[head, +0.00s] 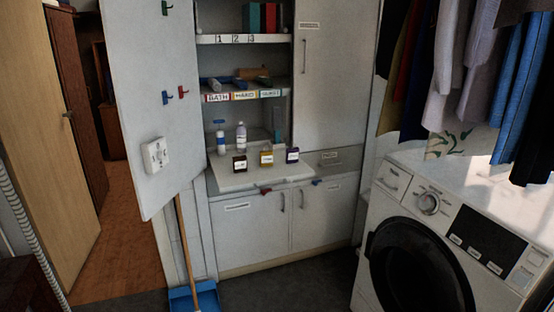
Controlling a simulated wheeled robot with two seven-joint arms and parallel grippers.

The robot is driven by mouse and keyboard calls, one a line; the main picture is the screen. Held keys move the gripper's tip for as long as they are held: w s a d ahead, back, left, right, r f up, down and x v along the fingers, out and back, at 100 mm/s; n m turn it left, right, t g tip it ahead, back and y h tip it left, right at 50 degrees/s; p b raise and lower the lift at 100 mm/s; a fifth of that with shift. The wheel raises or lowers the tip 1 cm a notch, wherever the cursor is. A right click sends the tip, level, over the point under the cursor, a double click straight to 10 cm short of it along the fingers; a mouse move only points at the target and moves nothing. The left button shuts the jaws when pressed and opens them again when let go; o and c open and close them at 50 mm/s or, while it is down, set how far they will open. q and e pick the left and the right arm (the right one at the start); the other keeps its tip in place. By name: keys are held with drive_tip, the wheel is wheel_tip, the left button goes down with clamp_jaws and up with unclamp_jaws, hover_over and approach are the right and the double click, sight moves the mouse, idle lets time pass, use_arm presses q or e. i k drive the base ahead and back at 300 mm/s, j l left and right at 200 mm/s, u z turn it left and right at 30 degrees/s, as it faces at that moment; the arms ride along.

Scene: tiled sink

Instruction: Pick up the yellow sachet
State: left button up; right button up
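Neither of my grippers is in view.
Two bottles (241,136) stand behind the packets. An open cabinet door (135,80) with hooks is at the left, above a blue dustpan (195,298). A washing machine (420,240) and hanging clothes (470,60) fill the right. The floor before the cabinet looks clear.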

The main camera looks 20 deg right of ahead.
sight(265, 157)
drive_tip(key=i+z, duration=0.15)
drive_tip(key=i, duration=0.35)
drive_tip(key=i+j+z, duration=0.2)
drive_tip(key=i, duration=0.3)
drive_tip(key=i+j+z, duration=0.15)
drive_tip(key=i, duration=0.35)
drive_tip(key=i+j+z, duration=0.15)
drive_tip(key=i+j, duration=0.2)
drive_tip(key=i, duration=0.15)
